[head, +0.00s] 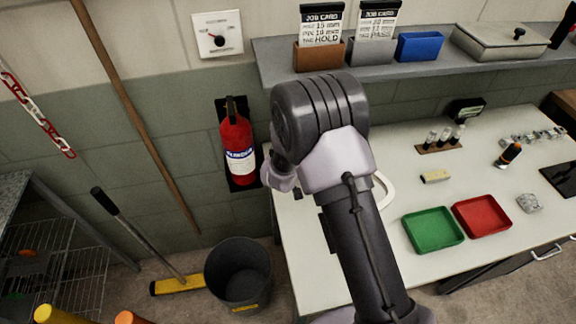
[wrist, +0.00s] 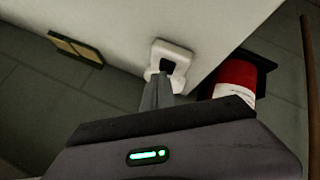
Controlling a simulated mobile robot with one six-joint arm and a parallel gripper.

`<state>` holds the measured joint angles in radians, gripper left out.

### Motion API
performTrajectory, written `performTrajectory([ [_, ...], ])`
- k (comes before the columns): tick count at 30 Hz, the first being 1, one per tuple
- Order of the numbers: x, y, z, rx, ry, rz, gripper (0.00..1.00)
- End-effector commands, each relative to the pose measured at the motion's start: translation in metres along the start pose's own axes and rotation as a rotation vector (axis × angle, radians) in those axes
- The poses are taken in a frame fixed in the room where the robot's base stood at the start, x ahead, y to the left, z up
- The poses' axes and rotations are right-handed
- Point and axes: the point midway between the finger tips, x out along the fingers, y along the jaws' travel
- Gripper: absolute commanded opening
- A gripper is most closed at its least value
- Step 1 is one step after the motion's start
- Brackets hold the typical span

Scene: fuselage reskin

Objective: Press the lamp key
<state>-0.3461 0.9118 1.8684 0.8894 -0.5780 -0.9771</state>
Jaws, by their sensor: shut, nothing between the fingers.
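In the wrist view, a small white fixture (wrist: 172,62) with a dark centre sits on a pale surface; it may hold the lamp key, but I cannot tell for sure. My gripper (wrist: 157,84) is shut and empty, its fingertips right at the near edge of this fixture. I cannot tell whether they touch it. In the head view my arm hides the fingers and this fixture. A white wall plate (head: 205,47) with a dark and red knob is high on the wall, apart from my gripper.
A red fire extinguisher (head: 236,150) hangs close to my wrist and shows in the wrist view (wrist: 237,80). The bench (head: 350,262) carries a green tray (head: 433,229) and a red tray (head: 482,216). A bucket (head: 238,275) and broom stand on the floor at left.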

Motion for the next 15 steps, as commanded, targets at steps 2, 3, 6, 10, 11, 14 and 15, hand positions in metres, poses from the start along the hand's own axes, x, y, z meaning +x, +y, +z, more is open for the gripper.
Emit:
performTrajectory([
  [2,0.001,-0.0008,0.0007,0.0,0.0,0.0,0.0],
  [3,0.0014,-0.001,0.001,0.0,0.0,0.0,0.0],
  [6,0.002,-0.0015,0.0014,0.0,0.0,0.0,0.0],
  [10,0.0008,-0.0006,0.0007,0.0,0.0,0.0,0.0],
  [11,-0.0001,0.0001,0.0,0.0,0.0,0.0,0.0],
  [14,-0.005,0.0036,-0.0035,0.0,0.0,0.0,0.0],
  [15,-0.007,0.0051,-0.005,0.0,0.0,0.0,0.0],
])
